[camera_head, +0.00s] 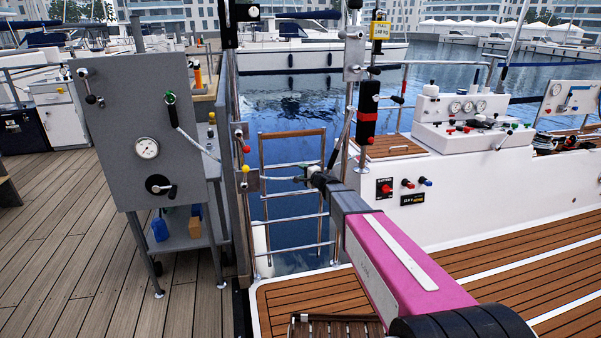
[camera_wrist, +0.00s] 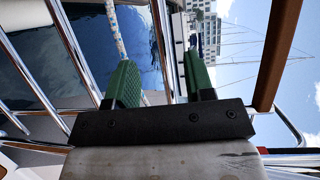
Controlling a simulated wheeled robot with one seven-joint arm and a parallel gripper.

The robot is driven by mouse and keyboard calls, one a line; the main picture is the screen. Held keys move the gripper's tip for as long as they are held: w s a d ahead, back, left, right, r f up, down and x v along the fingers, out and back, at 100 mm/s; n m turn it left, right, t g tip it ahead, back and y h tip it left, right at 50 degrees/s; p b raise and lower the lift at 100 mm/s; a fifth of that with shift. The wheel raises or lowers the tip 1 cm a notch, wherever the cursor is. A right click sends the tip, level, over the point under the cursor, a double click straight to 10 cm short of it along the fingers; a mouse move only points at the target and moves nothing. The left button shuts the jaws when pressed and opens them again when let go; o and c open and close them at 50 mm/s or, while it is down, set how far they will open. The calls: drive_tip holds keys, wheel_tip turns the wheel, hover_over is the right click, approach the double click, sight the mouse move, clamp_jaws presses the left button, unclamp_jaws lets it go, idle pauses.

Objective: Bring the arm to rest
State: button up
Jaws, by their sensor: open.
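My arm reaches from the lower right of the head view toward the ladder, with a magenta and white link and a dark wrist. My gripper (camera_head: 303,178) is at its far end, by the ladder rails, small in the picture. In the wrist view my gripper (camera_wrist: 162,78) shows two green fingers standing apart. They are open, with no object seen clamped between them. A pale speckled line (camera_wrist: 115,30) runs up from behind the left finger in the wrist view. I cannot tell whether it touches that finger.
A metal ladder (camera_head: 291,218) stands just beyond my gripper. A white console (camera_head: 470,135) is at right. Open deck lies at lower right.

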drive_tip(key=s+d+f+n+g+h, duration=0.3)
drive_tip(key=s+d, duration=0.4)
drive_tip(key=s, duration=0.6)
drive_tip(key=s+d+f+n+g+h, duration=0.4)
drive_tip(key=s+d, duration=0.4)
drive_tip(key=s, duration=0.5)
drive_tip(key=s+d+f+n+g+h, duration=0.3)
drive_tip(key=s+d+g, duration=0.3)
drive_tip(key=s, duration=0.7)
drive_tip(key=shift+s+d+f+n+h, duration=0.2)
drive_tip(key=shift+d+f+n+h, duration=0.1)
drive_tip(key=shift+d+f, duration=0.5)
drive_tip(key=shift+a, duration=0.1)
